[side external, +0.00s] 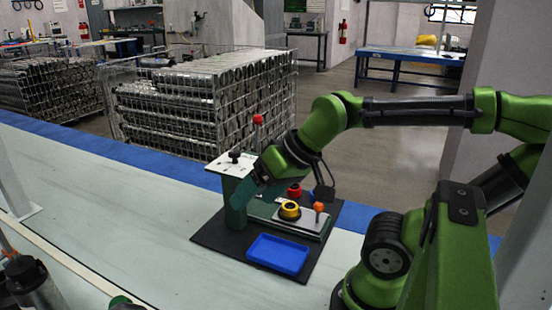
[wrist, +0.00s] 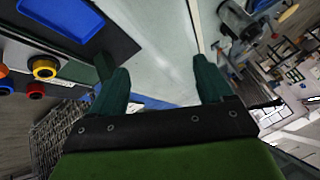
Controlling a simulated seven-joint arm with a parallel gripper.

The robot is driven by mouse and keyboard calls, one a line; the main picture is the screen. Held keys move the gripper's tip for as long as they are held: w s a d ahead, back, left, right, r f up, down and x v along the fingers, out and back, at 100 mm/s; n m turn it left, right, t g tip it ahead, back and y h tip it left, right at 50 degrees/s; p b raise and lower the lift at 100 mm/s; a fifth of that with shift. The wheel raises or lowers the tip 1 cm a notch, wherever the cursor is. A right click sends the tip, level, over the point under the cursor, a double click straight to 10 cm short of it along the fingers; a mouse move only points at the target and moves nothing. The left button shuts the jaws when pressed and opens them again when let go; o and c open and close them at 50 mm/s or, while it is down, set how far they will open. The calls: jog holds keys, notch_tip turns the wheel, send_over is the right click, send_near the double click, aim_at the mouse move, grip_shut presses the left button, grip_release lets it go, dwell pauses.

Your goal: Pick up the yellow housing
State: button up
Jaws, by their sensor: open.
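The yellow housing (side external: 290,210) is a short ring with a dark centre. It sits on the grey fixture plate (side external: 308,226) on the black mat. It also shows at the left in the wrist view (wrist: 44,67), outside the space between my fingers. My gripper (wrist: 164,68) is open and empty, its two dark green fingers wide apart over pale bench surface. In the side view my gripper (side external: 243,192) is above and left of the housing, overlapping the dark green stand, so its exact fingertips are hard to make out.
A red ring (side external: 294,190) and an orange-topped peg (side external: 318,208) stand close beside the housing. An empty blue tray (side external: 279,254) lies in front. The green stand carries a white plate (side external: 222,166) with a black knob. The bench (side external: 140,222) is clear to the left.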

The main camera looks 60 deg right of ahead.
jog(key=w+d+f+m+g+h, duration=0.1)
jog(key=w+d+f+m+g, duration=0.1)
jog(key=w+d+m, duration=0.35)
jog(key=m+g+h, duration=0.1)
jog(key=m+g, duration=0.4)
jog(key=m, duration=1.8)
send_over(290, 205)
jog(key=f, duration=0.1)
jog(key=f+m, duration=0.1)
jog(key=f, duration=0.2)
jog(key=f+m, duration=0.1)
jog(key=f, duration=0.3)
jog(key=s+f+m, duration=0.1)
jog(key=f, duration=0.3)
jog(key=shift+w+a+f, duration=0.1)
jog(key=shift+w+f, duration=0.15)
jog(key=shift+f, duration=1.1)
jog(key=shift+w+f, duration=0.2)
jog(key=shift+f, duration=1.15)
